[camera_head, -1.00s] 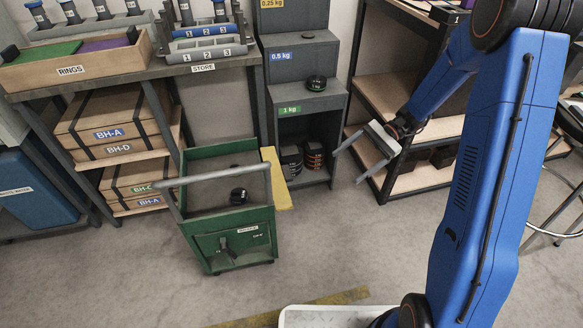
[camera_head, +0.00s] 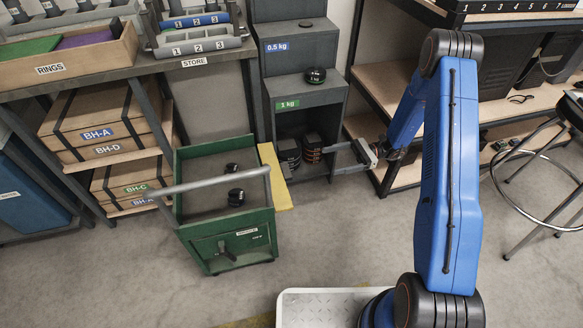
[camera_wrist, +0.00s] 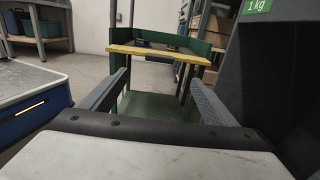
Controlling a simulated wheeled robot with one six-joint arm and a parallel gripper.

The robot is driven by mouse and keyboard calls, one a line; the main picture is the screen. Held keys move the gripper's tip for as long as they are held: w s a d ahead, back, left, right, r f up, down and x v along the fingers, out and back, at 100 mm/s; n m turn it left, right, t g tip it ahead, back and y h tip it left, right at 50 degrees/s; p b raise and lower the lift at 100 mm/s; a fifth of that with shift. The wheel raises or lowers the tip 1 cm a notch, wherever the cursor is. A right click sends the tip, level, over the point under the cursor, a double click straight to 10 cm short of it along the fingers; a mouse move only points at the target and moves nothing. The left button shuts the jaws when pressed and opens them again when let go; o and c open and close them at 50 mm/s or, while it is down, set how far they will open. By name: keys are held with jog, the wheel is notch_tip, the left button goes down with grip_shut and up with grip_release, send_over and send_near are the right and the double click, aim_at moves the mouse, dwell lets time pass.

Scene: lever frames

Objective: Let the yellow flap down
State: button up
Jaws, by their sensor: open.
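The yellow flap (camera_head: 274,176) runs along the right side of the green cart (camera_head: 228,238). In the wrist view the flap (camera_wrist: 160,54) shows nearly edge-on, as a thin yellow bar across the cart's near side, standing out about level. My gripper (camera_head: 342,158) is to the right of the flap, its fingers pointing left towards it, apart from it. In the wrist view my gripper (camera_wrist: 160,76) is open and empty, with the flap ahead and slightly above the fingertips. The cart's green legs show between the fingers.
Two black weights (camera_head: 236,197) lie in the cart, which has a grey handle. The dark weight rack (camera_head: 290,115) stands close behind my gripper, with weights in its lowest bay. A wooden-shelved unit (camera_head: 380,128) is to the right. Floor in front of the flap is clear.

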send_near(278, 173)
jog(key=x, duration=0.4)
jog(key=shift+w+a, duration=0.15)
jog(key=shift+a, duration=0.2)
jog(key=c, duration=1.5)
jog(key=shift+a+r+h, duration=0.2)
jog(key=shift+r+h, duration=0.3)
jog(key=shift+r, duration=0.45)
jog(key=o, duration=1.5)
